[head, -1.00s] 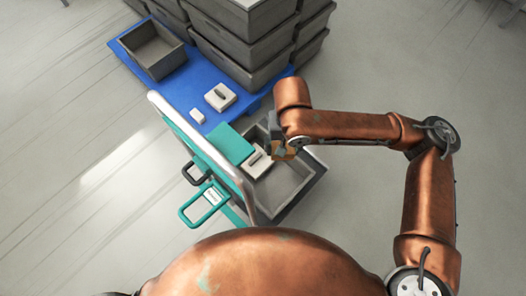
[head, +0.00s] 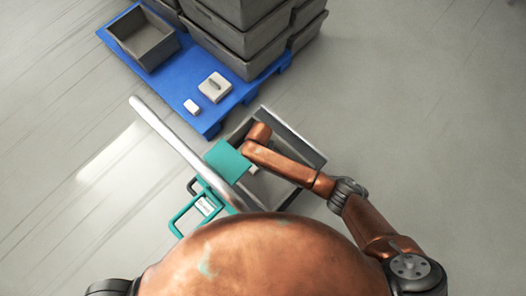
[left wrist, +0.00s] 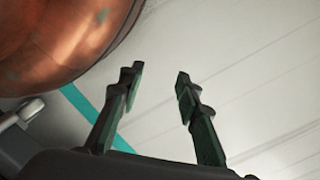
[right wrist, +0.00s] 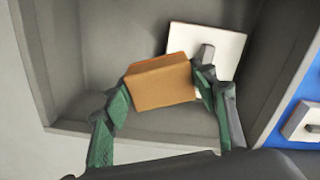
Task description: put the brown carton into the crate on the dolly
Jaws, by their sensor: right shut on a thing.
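The brown carton (right wrist: 160,84) is between the fingers of my right gripper (right wrist: 160,95), which is shut on it. In the right wrist view the carton is over the inside of the grey crate (right wrist: 95,60), beside a white item with a grey handle (right wrist: 222,45); I cannot tell if it touches the floor. My left gripper (left wrist: 155,80) is open and empty, away from the crate.
A blue pallet (head: 205,121) at the back holds an open grey crate (head: 130,50), stacked grey crates (head: 245,40), a white handled block (head: 215,87) and a small white block (head: 192,106). A teal panel (head: 226,161) and a pale rail (head: 170,138) border the crate's left side. Floor at right is clear.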

